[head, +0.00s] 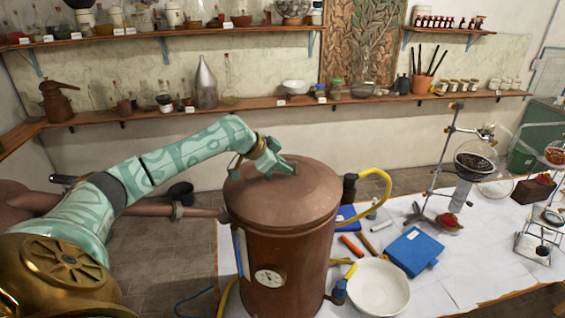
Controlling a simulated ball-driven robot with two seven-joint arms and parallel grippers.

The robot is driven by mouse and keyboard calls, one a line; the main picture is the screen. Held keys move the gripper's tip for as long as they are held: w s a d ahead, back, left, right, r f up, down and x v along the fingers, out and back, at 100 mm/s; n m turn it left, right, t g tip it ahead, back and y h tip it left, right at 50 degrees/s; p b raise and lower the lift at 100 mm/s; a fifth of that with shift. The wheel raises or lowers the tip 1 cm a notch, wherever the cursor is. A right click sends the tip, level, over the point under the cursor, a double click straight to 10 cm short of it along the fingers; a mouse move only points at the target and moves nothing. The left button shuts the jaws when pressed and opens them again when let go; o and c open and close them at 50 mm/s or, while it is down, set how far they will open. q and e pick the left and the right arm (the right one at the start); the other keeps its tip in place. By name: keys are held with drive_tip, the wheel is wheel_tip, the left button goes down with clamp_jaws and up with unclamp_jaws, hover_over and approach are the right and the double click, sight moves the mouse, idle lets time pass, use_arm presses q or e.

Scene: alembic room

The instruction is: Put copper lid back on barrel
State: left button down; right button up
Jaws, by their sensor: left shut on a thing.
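The copper barrel (300,270) stands upright in the lower middle of the head view, with a round dial on its front. The copper lid (300,205) is at the barrel's top, and its rim lines up closely with the barrel's wall. I cannot tell whether it is fully seated or slightly raised. My left gripper (278,167) reaches in from the left and is shut on the lid near its top centre. The grasped part is hidden by the fingers. My right gripper is not in view.
A yellow hose (378,178) curves beside the barrel's right side. A copper pipe (198,212) runs left of the barrel. Shelves line the wall.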

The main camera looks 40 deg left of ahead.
use_arm(q)
drive_tip(key=shift+f, duration=0.1)
idle(0.7)
drive_tip(key=c, duration=1.4)
unclamp_jaws()
